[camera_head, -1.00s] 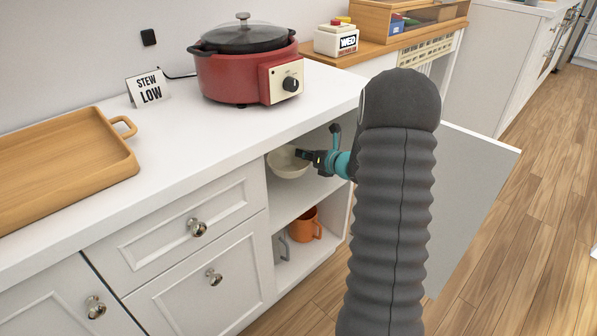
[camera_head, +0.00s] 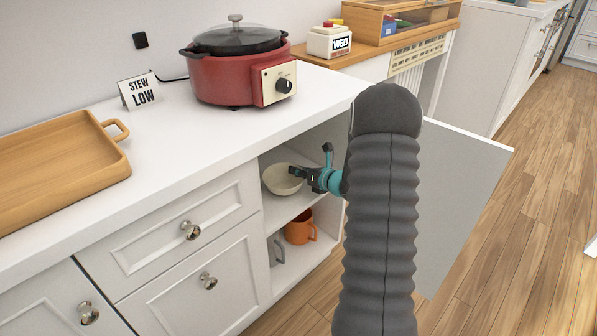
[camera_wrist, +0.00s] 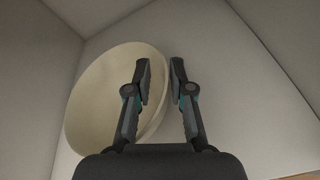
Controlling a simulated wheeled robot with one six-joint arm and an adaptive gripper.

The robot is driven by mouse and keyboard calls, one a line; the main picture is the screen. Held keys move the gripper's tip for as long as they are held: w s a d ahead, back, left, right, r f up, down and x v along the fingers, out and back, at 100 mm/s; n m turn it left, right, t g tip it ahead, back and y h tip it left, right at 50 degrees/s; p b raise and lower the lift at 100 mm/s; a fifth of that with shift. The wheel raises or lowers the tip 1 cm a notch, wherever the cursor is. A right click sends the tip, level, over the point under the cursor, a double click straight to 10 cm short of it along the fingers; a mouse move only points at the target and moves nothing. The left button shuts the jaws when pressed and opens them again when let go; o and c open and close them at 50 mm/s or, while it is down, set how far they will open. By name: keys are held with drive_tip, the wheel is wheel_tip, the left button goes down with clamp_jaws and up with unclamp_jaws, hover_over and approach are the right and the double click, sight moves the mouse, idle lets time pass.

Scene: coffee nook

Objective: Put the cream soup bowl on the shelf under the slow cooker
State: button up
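The cream bowl (camera_head: 283,179) is upright on the upper shelf (camera_head: 291,206) of the open cabinet under the slow cooker (camera_head: 238,64). The slow cooker is red with a black lid. My gripper (camera_head: 300,173) reaches into the cabinet from the right, at the bowl's right rim. In the wrist view, the bowl (camera_wrist: 100,105) fills the left side. My gripper (camera_wrist: 160,72) has its fingers parted with a visible gap. The left finger is over the bowl's inside and the right finger is just outside its rim. Any light contact is hard to tell.
An orange mug (camera_head: 300,227) and a grey mug (camera_head: 276,248) stand on the lower shelf. The cabinet door (camera_head: 460,190) stands open at right. A wooden tray (camera_head: 60,165) and a STEW LOW sign (camera_head: 139,91) are on the counter.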

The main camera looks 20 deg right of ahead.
drive_tip(key=shift+o, duration=0.3)
drive_tip(key=shift+s+r, duration=0.1)
drive_tip(key=shift+r, duration=0.05)
drive_tip(key=v, duration=1.1)
drive_tip(key=shift+s+d, duration=0.15)
drive_tip(key=shift+s, duration=0.2)
